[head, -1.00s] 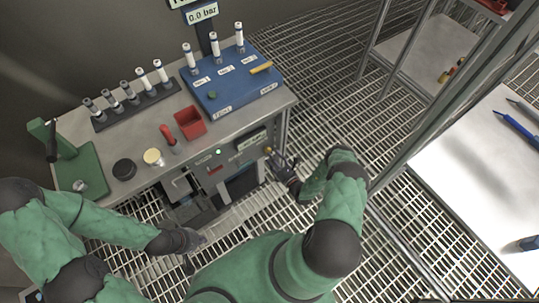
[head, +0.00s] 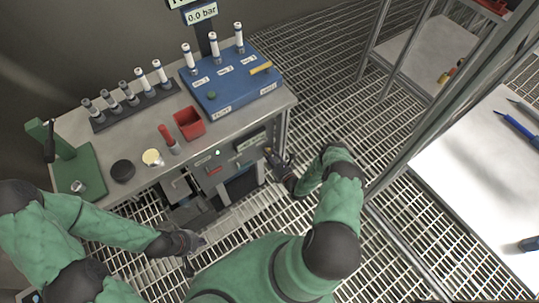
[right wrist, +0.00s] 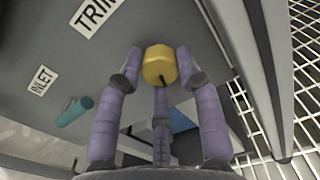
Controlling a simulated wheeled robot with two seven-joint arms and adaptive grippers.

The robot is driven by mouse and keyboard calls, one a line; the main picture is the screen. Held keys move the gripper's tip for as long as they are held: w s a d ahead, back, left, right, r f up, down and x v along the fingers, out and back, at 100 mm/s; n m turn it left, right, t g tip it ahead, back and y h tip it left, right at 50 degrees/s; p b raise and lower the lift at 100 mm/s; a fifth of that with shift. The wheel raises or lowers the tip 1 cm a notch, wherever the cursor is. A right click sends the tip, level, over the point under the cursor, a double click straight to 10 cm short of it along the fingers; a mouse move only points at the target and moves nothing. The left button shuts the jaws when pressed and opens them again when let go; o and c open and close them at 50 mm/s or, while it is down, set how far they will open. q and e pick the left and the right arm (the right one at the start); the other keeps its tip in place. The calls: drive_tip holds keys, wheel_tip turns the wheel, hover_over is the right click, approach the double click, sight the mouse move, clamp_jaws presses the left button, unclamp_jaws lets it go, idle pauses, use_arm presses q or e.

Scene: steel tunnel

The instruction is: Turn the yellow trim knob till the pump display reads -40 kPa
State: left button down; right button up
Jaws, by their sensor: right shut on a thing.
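The yellow trim knob (right wrist: 160,65) sits on the grey front panel, by a label reading TRIM (right wrist: 95,14). My right gripper (right wrist: 158,80) has its purple fingers closed around the knob, seen in the right wrist view. A dark mark shows on the knob's lower edge. In the head view, my right gripper (head: 272,158) reaches the panel's right end and mostly hides the knob.
A teal peg (right wrist: 75,111) stands out from the panel near the INLET label (right wrist: 42,80). The bench top holds a blue board (head: 228,88), a red bin (head: 188,123) and a tube rack (head: 130,107). A white table (head: 485,180) stands at right.

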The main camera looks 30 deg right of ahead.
drive_tip(key=shift+f, duration=0.15)
drive_tip(key=shift+d+n, duration=0.1)
drive_tip(key=shift+n, duration=1.1)
drive_tip(key=o, duration=1.1)
drive_tip(key=shift+f, duration=0.1)
drive_tip(key=s, duration=0.8)
drive_tip(key=s+d, duration=0.1)
drive_tip(key=s, duration=0.3)
drive_tip(key=shift+a, duration=0.1)
